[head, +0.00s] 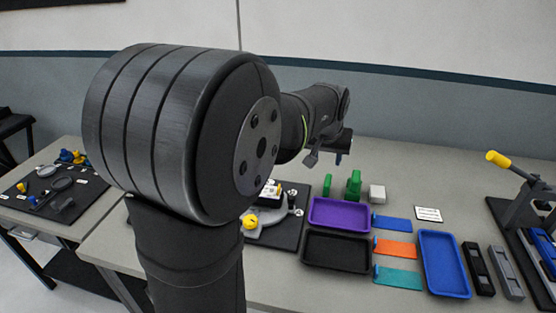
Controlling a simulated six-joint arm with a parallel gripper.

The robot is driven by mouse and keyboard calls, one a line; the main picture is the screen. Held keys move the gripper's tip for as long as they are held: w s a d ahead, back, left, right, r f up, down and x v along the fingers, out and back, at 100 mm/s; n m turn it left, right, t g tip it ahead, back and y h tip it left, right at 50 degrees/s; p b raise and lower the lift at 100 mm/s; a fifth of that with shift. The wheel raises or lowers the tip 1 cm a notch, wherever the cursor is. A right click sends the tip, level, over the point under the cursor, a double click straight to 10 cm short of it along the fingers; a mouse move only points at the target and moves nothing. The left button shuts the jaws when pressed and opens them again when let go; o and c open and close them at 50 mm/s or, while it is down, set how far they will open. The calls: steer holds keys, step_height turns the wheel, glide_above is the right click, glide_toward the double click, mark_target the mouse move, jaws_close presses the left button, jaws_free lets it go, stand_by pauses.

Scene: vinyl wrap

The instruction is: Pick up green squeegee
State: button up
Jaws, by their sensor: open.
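A flat teal-green squeegee (400,278) lies on the grey table, in front of an orange squeegee (396,249) and a blue squeegee (392,223). Its narrow grip end points left, towards the black tray. My gripper (326,158) shows at the end of my arm, above the back of the table. It is open, and nothing shows between its fingers. It is far behind and to the left of the green squeegee, not touching it. My arm hides part of the gripper and much of the left side of the table.
A purple tray (311,213) and a black tray (307,254) stand left of the squeegees; a blue tray (427,264) stands right. Green upright objects (354,184) and a white block (377,193) stand behind. A yellow-handled device (520,180) is far right.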

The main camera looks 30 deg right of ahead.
mark_target(328, 179)
steer(key=x, duration=1.2)
steer(key=d+x, duration=0.1)
steer(key=x, duration=0.6)
steer(key=shift+w+d+r, duration=0.1)
steer(key=shift+w+r, duration=0.2)
steer(key=shift+w, duration=0.05)
jaws_close()
step_height(328, 179, up, 10)
steer(key=shift+r, duration=0.1)
steer(key=shift+y, duration=0.3)
